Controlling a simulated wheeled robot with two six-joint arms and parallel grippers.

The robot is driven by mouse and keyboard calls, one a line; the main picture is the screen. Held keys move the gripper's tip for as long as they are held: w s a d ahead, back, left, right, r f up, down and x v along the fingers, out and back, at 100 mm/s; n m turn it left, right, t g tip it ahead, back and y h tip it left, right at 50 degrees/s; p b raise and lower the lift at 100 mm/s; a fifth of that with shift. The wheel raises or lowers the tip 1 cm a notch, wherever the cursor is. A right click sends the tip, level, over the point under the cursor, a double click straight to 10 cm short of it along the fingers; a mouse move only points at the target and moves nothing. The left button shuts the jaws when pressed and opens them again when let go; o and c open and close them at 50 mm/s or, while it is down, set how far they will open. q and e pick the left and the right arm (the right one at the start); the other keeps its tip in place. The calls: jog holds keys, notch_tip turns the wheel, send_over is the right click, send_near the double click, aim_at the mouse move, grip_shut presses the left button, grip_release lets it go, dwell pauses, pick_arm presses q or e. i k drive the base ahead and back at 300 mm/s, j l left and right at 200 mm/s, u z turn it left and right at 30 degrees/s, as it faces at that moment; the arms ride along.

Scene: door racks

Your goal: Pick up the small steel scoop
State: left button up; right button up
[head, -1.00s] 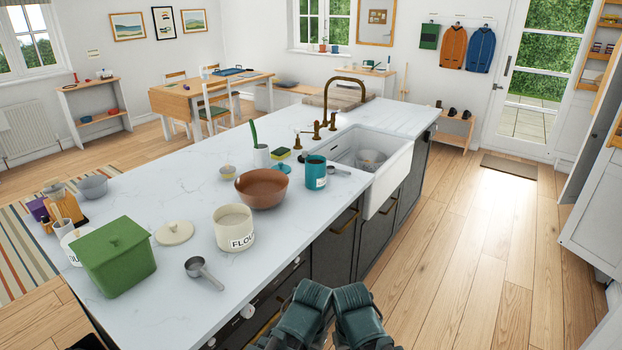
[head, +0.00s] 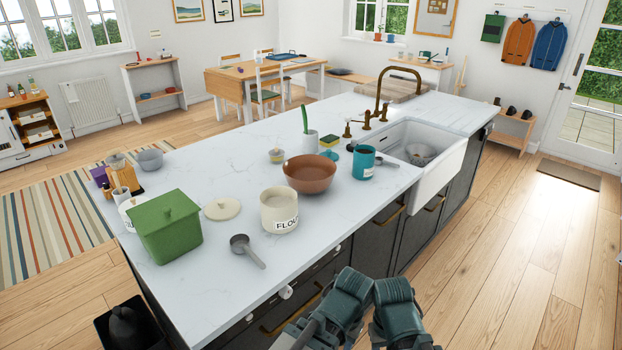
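A small steel scoop (head: 240,243) lies on the white island counter near its front edge. Its round bowl points to the back left and its handle to the front right. It lies in front of the cream FLOUR canister (head: 279,212), apart from it. Another grey steel utensil (head: 386,162) lies beside the teal canister (head: 363,163), partly hidden by it. My two dark teal arms show at the bottom middle, in front of the counter. No gripper fingers are in view, and nothing of mine touches the scoop.
On the marble counter (head: 225,163) stand a green lidded box (head: 167,230), a round cream lid (head: 222,208) and a brown bowl (head: 310,174). The sink (head: 447,165) is at the right. Drawer knobs and handles stick out along the front. Wooden floor is open to the right.

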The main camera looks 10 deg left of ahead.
aim_at(378, 161)
jog(key=i+l+u, duration=0.15)
jog(key=i+l, duration=0.15)
jog(key=i+l+u, duration=0.1)
jog(key=i+l, duration=0.2)
jog(key=i+l+u, duration=0.25)
jog(key=i+l, duration=0.25)
jog(key=l, duration=0.25)
jog(key=i+l+u, duration=0.15)
jog(key=l, duration=0.25)
jog(key=i+l+u, duration=0.1)
jog(key=i+l, duration=0.25)
jog(key=l, duration=0.05)
